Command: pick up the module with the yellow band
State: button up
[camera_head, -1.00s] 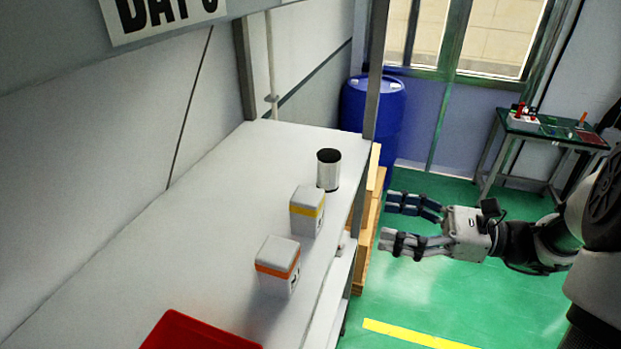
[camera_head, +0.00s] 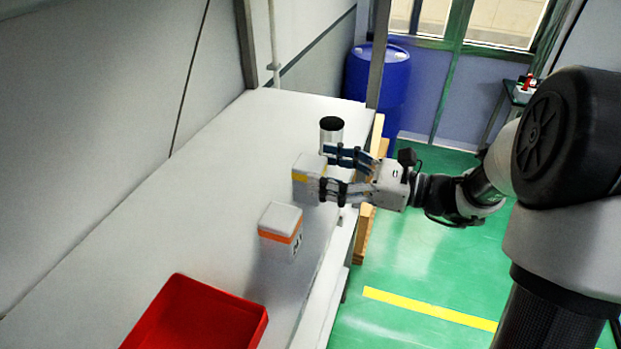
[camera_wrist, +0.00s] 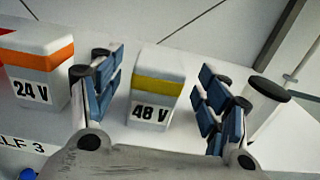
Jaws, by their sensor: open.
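The module with the yellow band (camera_head: 307,178) is a white box standing upright on the white shelf (camera_head: 215,170), near its front edge. In the wrist view this module (camera_wrist: 157,88) carries a "48 V" label and sits between my fingers. My gripper (camera_head: 336,172) is open, with one finger on each side of the module, and covers part of it in the head view. In the wrist view my gripper (camera_wrist: 155,90) shows gaps between both fingers and the module.
A module with an orange band (camera_head: 281,229), labelled "24 V" (camera_wrist: 38,75), stands close on one side. A red bin (camera_head: 195,318) sits nearer on the shelf. A post (camera_head: 379,50) rises at the shelf corner.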

aim_at(305, 163)
jog(key=x, duration=0.3)
jog(key=shift+a, duration=0.4)
jog(key=shift+d, duration=0.1)
jog(key=c, duration=1.3)
jog(key=shift+r, duration=0.1)
